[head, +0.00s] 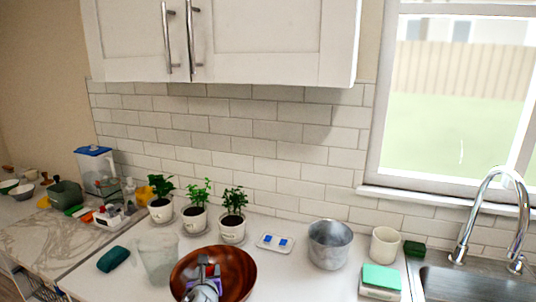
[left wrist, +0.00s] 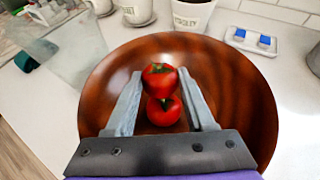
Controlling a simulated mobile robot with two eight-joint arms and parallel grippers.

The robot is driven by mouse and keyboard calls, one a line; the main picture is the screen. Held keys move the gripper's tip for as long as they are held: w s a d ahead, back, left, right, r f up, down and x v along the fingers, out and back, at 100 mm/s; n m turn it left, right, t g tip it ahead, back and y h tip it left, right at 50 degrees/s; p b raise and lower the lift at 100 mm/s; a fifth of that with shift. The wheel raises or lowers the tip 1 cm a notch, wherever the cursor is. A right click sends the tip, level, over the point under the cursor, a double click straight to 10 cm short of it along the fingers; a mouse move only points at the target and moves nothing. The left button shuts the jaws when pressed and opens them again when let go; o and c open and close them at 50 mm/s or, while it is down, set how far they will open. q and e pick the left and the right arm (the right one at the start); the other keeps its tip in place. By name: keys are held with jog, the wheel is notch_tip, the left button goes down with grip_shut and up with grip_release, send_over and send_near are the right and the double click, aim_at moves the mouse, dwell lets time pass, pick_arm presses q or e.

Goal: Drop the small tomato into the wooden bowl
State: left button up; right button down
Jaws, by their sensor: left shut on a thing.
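The wooden bowl (head: 243,265) is dark reddish brown and stands on the white counter at the bottom centre of the head view. It fills much of the left wrist view (left wrist: 100,85). My left gripper (head: 209,268) is over the bowl, pointing down into it. In the left wrist view its grey fingers (left wrist: 160,78) are shut on a red tomato (left wrist: 161,80) with a green top. A second red tomato (left wrist: 164,114) shows just below it in that picture, between the fingers and over the bowl's inside; the held one partly covers it. My right gripper is not in view.
A clear container (head: 158,258) stands close to the bowl's left. Several potted plants (head: 232,230) stand behind it.

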pick_arm(q)
jog(key=o, duration=1.4)
jog(key=v, duration=1)
jog(key=shift+s+r, duration=0.2)
jog(key=shift+s, duration=0.15)
jog(key=shift+d, duration=0.15)
